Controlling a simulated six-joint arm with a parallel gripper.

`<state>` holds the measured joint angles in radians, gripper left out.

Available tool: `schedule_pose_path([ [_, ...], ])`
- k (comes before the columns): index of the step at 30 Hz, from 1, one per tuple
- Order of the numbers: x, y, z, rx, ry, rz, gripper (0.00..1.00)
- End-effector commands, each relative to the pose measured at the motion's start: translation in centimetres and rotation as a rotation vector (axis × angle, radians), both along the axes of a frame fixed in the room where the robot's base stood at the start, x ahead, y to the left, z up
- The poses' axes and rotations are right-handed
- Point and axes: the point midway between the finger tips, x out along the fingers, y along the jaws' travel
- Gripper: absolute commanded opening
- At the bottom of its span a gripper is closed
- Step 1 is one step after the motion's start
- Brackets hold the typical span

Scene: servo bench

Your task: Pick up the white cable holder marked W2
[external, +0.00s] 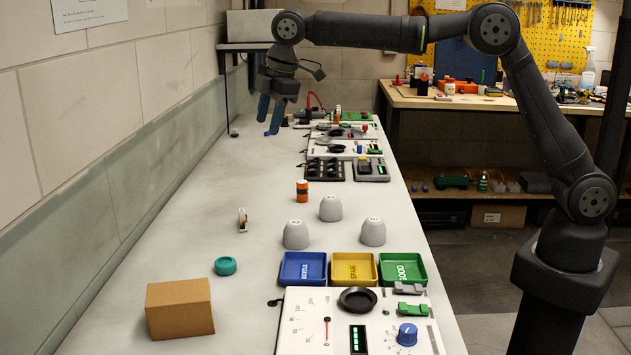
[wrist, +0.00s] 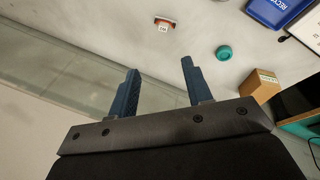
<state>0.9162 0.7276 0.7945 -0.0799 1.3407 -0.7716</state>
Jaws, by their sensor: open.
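The small white cable holder (external: 242,220) with red on it stands on the bench, left of the grey cups. It also shows near the top of the wrist view (wrist: 164,24), with a white label whose marking is too small to read surely. My gripper (external: 269,114) is raised over the far part of the bench, beyond the holder and well apart from it. Its two blue fingers also show in the wrist view (wrist: 160,70). They are spread, with nothing between them.
Three grey cups (external: 330,208) and an orange cylinder (external: 302,190) stand right of the holder. A teal ring (external: 225,266) and a cardboard box (external: 180,308) are nearer the camera. Blue, yellow and green trays (external: 303,284) lie beside a panel. A wall borders the left; the bench around the holder is clear.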

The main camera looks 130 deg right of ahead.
Motion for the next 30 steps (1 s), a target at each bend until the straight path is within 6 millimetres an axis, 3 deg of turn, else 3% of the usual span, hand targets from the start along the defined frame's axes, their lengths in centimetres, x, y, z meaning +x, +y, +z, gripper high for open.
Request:
schedule_pose_path([
  [9,5.7,-1.5,-6.0,-0.026,0.412,0.691,0.45],
  [15,7.5,-1.6,-8.1,-0.003,0.573,0.963,0.45],
  [23,7.6,-2.1,-10.2,0.011,0.621,1.044,0.45],
  [30,6.4,-3.7,-15.0,0.012,0.620,1.041,0.45],
])
